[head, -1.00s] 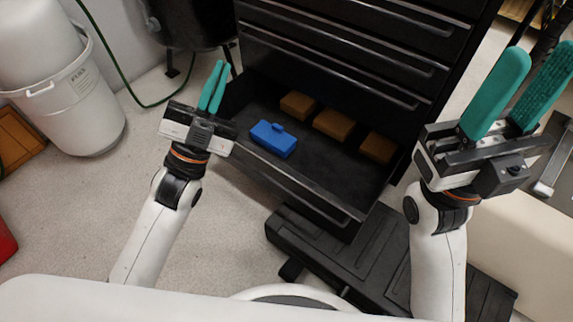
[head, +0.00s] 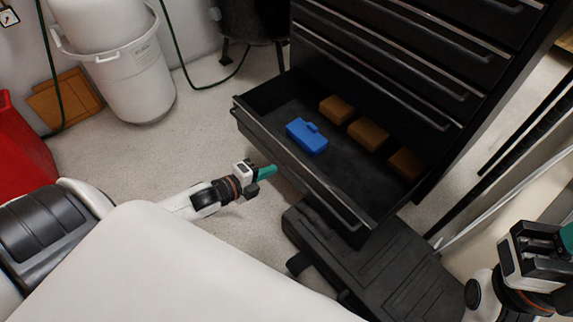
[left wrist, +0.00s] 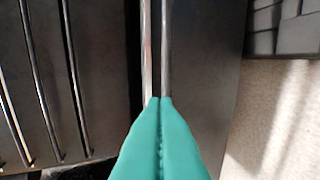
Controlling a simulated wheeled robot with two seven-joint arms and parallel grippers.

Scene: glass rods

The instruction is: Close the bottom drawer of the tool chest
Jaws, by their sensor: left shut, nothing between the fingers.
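The black tool chest (head: 400,60) stands at the back right in the head view. Its bottom drawer (head: 300,172) is pulled out, with a blue box (head: 307,136) and several brown blocks (head: 368,133) inside. My left gripper (head: 272,171) is shut and empty, its teal fingertips close to the outside of the drawer's front. In the left wrist view the shut fingers (left wrist: 160,105) point at the drawer's long metal edge; I cannot tell whether they touch it. My right gripper (head: 566,240) is partly cut off at the right edge, away from the drawer, and its fingertips are mostly out of frame.
A black low platform (head: 370,265) lies on the floor below the open drawer. A white bin (head: 125,75) stands at the back left, with a red object (head: 20,150) at the left edge. The floor left of the drawer is clear.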

